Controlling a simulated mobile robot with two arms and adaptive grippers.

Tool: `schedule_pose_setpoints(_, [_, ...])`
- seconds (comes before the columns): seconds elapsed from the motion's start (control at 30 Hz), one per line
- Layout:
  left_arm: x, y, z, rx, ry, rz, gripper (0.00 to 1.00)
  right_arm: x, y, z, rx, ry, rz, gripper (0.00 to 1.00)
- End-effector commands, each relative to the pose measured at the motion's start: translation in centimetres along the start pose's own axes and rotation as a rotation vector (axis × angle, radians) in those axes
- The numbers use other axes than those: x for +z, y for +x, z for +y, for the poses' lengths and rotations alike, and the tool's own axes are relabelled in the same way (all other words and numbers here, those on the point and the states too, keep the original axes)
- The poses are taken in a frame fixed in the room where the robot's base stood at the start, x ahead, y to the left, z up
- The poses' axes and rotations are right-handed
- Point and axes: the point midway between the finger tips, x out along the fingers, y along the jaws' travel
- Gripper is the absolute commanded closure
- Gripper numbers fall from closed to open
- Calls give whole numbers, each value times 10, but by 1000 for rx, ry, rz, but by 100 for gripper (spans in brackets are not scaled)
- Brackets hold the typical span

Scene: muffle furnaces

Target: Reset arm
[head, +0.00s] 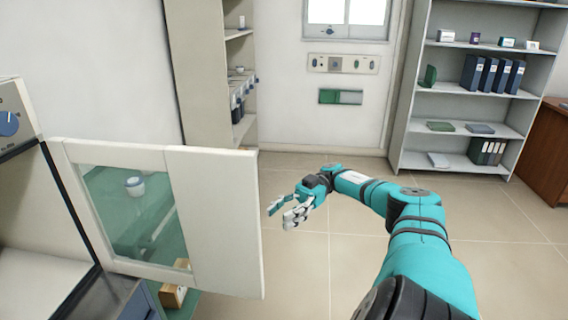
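My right arm reaches in from the bottom right, bent at the elbow, over open floor. My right gripper (283,212) is at its end, near the middle of the view. Its fingers are spread apart with nothing between them. It is to the right of the open white furnace door (215,215) and apart from it in the picture. My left gripper does not show.
The door has a greenish window, with a small white cup (135,186) seen through it. A furnace (15,125) with a blue knob stands at the left edge. A bookshelf (403,105) with binders stands at the back right. A brown cabinet (545,150) is at the right edge. Tiled floor (320,265) is clear.

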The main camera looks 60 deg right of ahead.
Motion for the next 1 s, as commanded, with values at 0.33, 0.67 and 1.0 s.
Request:
schedule_pose_setpoints(0.33, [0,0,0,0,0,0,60,0,-3,0,0,2,1,63])
schedule_pose_setpoints(0.67, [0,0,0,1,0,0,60,0,-3,0,0,1,1,63])
schedule_pose_setpoints(1.0, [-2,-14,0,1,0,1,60,113,38,67,436,-72,53,63])
